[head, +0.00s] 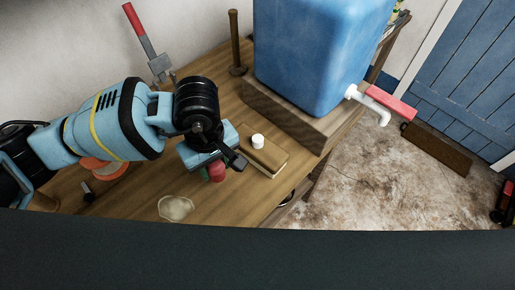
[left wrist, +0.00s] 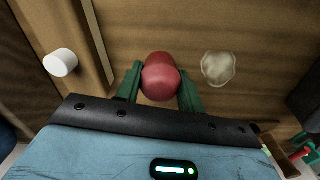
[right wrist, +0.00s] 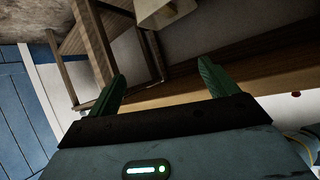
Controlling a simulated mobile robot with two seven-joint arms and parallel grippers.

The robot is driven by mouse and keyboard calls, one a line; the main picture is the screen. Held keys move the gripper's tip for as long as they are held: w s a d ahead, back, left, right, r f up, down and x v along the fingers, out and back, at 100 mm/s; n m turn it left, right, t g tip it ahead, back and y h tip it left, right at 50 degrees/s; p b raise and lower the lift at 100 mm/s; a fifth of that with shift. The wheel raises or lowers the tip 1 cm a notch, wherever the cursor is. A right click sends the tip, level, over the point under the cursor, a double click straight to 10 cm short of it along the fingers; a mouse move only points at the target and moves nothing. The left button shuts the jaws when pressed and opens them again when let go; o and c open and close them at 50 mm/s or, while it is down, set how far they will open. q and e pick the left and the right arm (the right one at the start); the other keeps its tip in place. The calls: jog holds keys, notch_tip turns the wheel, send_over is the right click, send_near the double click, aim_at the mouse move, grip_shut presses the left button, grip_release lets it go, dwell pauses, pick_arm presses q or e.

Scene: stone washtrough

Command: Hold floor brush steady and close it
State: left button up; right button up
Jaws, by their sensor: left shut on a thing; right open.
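A flat brown block (head: 262,152) with a pale lower edge and a white knob (head: 257,141) lies on the wooden bench; I cannot tell surely whether it is the floor brush. The knob also shows in the left wrist view (left wrist: 60,62). My left gripper (head: 218,168) is beside the block, low over the bench, shut on a rounded red thing (left wrist: 160,77). Its two green fingers press the red thing from both sides. My right gripper (right wrist: 160,85) is open and empty in the right wrist view, and is out of the head view.
A blue tank (head: 315,55) with a white tap (head: 378,112) and red handle stands on a wooden base on the bench (head: 225,212). A pale lump (head: 175,208) lies near the front. A wooden peg (head: 236,45) stands at the back. Stone floor is right.

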pick_arm(q)
jog(key=w+d+r+n, duration=0.4)
jog(key=d+n, duration=0.1)
jog(key=n, duration=0.4)
pick_arm(e)
jog(key=w+a+r+n+y, duration=0.1)
jog(key=w+r, duration=0.1)
jog(key=w+a+r+n+t+y, duration=0.1)
jog(key=w+r+y, duration=0.1)
jog(key=w, duration=0.1)
jog(key=w+a+r+n+y, duration=0.1)
jog(key=w+a+r, duration=0.1)
jog(key=r, duration=0.1)
jog(key=shift+w+a+t+y+b, duration=0.1)
jog(key=shift+w+t+y+b, duration=0.2)
jog(key=shift+y, duration=0.1)
pick_arm(q)
notch_tip(320, 180, up, 6)
jog(key=n, duration=1.2)
send_over(258, 138)
jog(key=shift+b, duration=0.3)
pick_arm(e)
jog(key=n+g+y, duration=0.1)
jog(key=n+y, duration=0.3)
send_near(268, 151)
jog(key=shift+s+d+f, duration=0.3)
jog(key=shift+s+d, duration=0.25)
jog(key=shift+d, duration=0.25)
jog(key=x, duration=1.2)
